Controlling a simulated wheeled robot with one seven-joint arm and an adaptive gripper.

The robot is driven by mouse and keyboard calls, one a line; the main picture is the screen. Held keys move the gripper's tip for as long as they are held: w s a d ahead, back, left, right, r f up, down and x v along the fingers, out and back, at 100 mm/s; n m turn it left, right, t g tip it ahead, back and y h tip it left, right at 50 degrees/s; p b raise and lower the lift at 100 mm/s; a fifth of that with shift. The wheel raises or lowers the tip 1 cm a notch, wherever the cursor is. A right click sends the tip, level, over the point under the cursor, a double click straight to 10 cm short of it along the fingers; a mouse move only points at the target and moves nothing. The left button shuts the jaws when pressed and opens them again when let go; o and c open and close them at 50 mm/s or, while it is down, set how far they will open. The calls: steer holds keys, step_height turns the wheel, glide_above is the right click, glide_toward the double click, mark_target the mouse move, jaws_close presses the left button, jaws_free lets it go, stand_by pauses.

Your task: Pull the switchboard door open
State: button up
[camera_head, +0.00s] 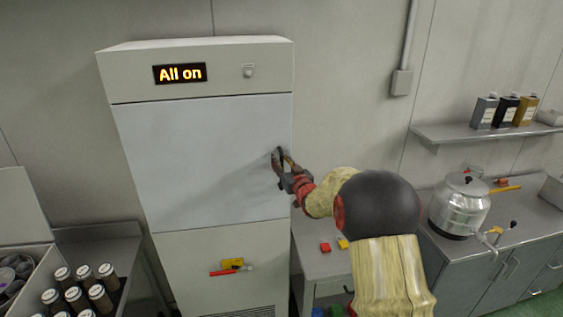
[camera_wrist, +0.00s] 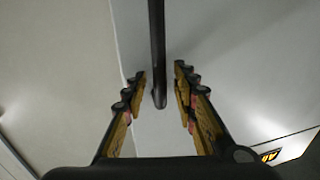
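The switchboard is a tall pale cabinet (camera_head: 203,72) with a lit "All on" display (camera_head: 180,73). Its grey door (camera_head: 195,165) looks shut in the head view. A dark upright handle bar (camera_wrist: 157,50) comes down between my fingers in the wrist view, its lower end near the fingertips. My gripper (camera_head: 281,163) is at the door's right edge, and its two fingers (camera_wrist: 160,88) stand apart with a gap on each side of the bar. In the head view my gripper covers most of the handle.
Right of the cabinet is a low table (camera_head: 316,262) with small coloured blocks. A metal pot (camera_head: 459,207) stands on the counter (camera_head: 520,235) under a shelf (camera_head: 480,134) with bottles. Several jars (camera_head: 86,275) stand at lower left. A yellow and a red item sit on the lower cabinet front.

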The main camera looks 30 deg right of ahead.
steer(key=shift+c, duration=0.3)
jaws_close()
stand_by(0.6)
